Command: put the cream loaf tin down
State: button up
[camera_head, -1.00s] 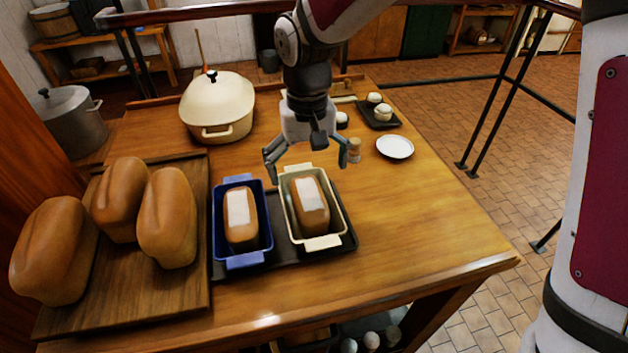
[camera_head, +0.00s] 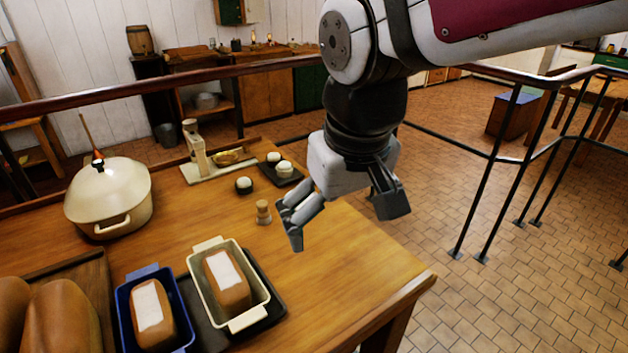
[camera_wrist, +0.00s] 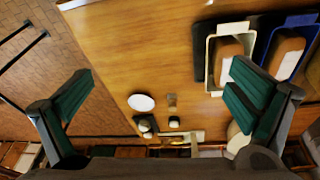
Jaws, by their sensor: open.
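The cream loaf tin (camera_head: 255,317) holds a brown loaf with a white patch on top. It rests on a dark tray (camera_head: 272,296), beside the blue loaf tin (camera_head: 126,318), which also holds a loaf. In the wrist view the cream tin (camera_wrist: 211,70) is at upper right, partly behind a finger. My gripper (camera_head: 342,222) is open and empty, above the table's right side, to the right of and apart from the cream tin. In the wrist view its fingers (camera_wrist: 155,98) are spread wide with nothing between them.
A cream lidded pot (camera_head: 108,195) stands at the back left. A small cork-topped jar (camera_head: 263,213) stands near my gripper. White round items sit on a small dark tray (camera_head: 291,180). A white plate (camera_wrist: 141,102) shows in the wrist view. The table's front right is clear. Railings stand beyond.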

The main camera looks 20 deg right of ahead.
jog(key=s+d+m+t, duration=0.1)
jog(key=s+d, duration=0.3)
jog(key=s, duration=0.4)
jog(key=shift+s+f, duration=0.2)
jog(key=shift+s, duration=0.05)
jog(key=shift+r, duration=0.3)
dwell(0.6)
